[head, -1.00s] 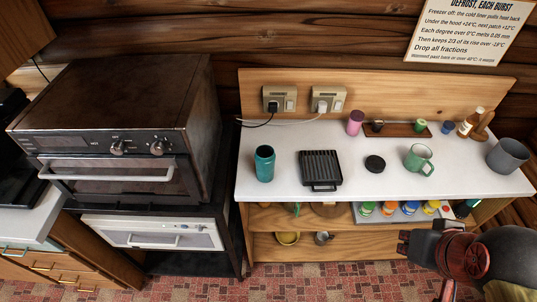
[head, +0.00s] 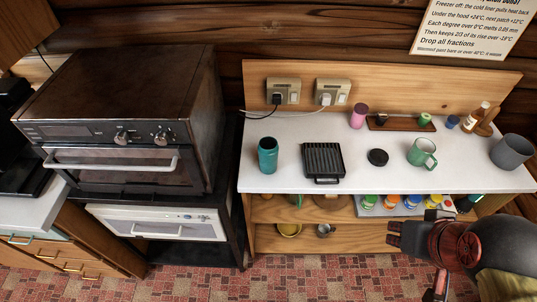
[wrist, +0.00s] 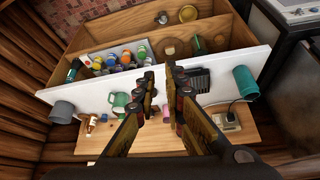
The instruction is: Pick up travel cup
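A teal cup (head: 267,155), which looks like the travel cup, stands upright on the left part of the white counter, left of a black ribbed grill pan. In the wrist view the teal cup (wrist: 246,82) shows at the right, near the counter edge. My gripper (head: 393,235) is in front of the shelf unit, to the right of the cup and well apart from it. In the wrist view my gripper (wrist: 162,78) has its two fingers spread with an empty gap between them. Nothing hides the cup in the head view.
The grill pan (head: 323,161), a black disc (head: 377,157), a green mug (head: 422,153) and a grey mug (head: 511,152) share the counter (head: 290,183). A pink cup (head: 359,116) stands behind. An oven (head: 125,130) is at the left. Counter around the cup is mostly free.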

